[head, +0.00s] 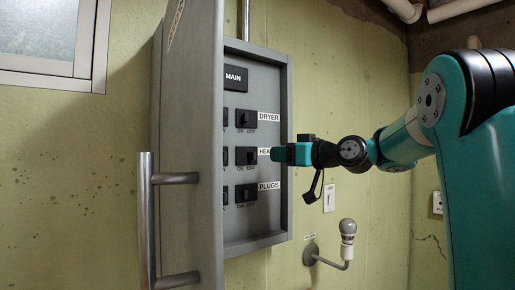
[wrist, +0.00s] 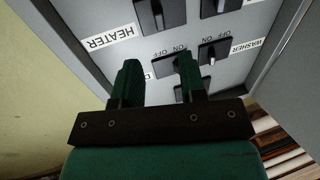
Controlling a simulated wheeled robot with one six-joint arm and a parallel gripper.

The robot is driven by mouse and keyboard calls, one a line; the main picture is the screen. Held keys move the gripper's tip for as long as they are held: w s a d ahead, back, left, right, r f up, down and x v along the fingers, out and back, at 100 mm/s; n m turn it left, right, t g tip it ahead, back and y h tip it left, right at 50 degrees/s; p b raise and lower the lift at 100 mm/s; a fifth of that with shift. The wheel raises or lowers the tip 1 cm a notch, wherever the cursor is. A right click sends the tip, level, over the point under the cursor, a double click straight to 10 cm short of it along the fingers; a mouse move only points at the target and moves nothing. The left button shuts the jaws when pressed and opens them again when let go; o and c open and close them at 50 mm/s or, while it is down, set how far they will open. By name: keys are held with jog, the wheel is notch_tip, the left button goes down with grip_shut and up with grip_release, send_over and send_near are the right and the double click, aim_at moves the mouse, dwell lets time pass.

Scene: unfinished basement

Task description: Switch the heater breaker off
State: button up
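The heater breaker (head: 246,156) is a black switch in the grey panel, in the middle row of the right column. Its label (head: 265,152) is partly hidden by my gripper (head: 279,154), which is close to the panel, just right of the breaker. In the wrist view, turned upside down, the heater breaker (wrist: 160,14) is at the top edge beside the HEATER label (wrist: 109,38). My gripper's fingers (wrist: 157,63) stand apart with nothing between them, pointing toward the panel. I cannot tell surely which way the heater lever leans.
The dryer breaker (head: 244,120) is above and the plugs breaker (head: 246,194) below. The washer breaker (wrist: 212,52) is near my right finger in the wrist view. The open panel door (head: 190,150) with a bar handle (head: 146,220) hides the left column. A lamp (head: 347,232) sticks out lower right.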

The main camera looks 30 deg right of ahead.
aim_at(255, 154)
jog(key=p+x, duration=0.2)
jog(key=x, duration=0.4)
jog(key=shift+w+a+r, duration=0.1)
jog(key=shift+w+a, duration=0.1)
jog(key=shift+w, duration=0.15)
jog(key=shift+p+x, duration=0.35)
jog(key=shift+x, duration=0.5)
jog(key=shift+c, duration=0.2)
grip_shut()
